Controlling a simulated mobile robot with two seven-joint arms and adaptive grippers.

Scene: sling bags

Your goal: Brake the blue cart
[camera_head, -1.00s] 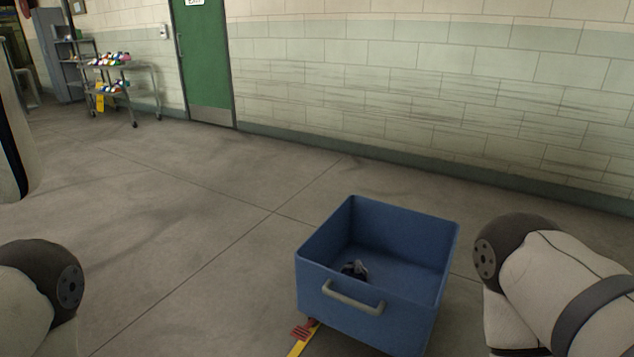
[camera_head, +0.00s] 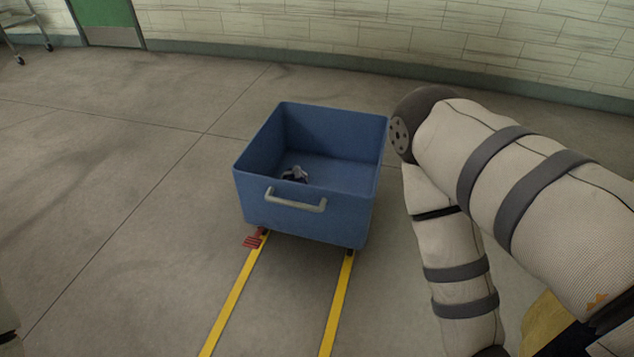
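The blue cart (camera_head: 308,180) stands on the concrete floor ahead of me, a deep open box with a grey handle (camera_head: 296,199) on its near side. A red ridged pedal (camera_head: 253,240) sticks out low at its near left corner, beside a wheel. Whether the pedal is pressed down or up I cannot tell. A small dark and grey object (camera_head: 294,174) lies inside the cart. My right arm, in light padded covers, fills the right side and bends downward. Its gripper is not visible. My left gripper is not in view either.
Two yellow floor lines (camera_head: 237,296) run from under the cart toward me. A green door (camera_head: 106,20) and a block wall (camera_head: 400,35) stand behind. The floor left of the cart is clear. Part of a wheeled rack (camera_head: 20,40) shows at upper left.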

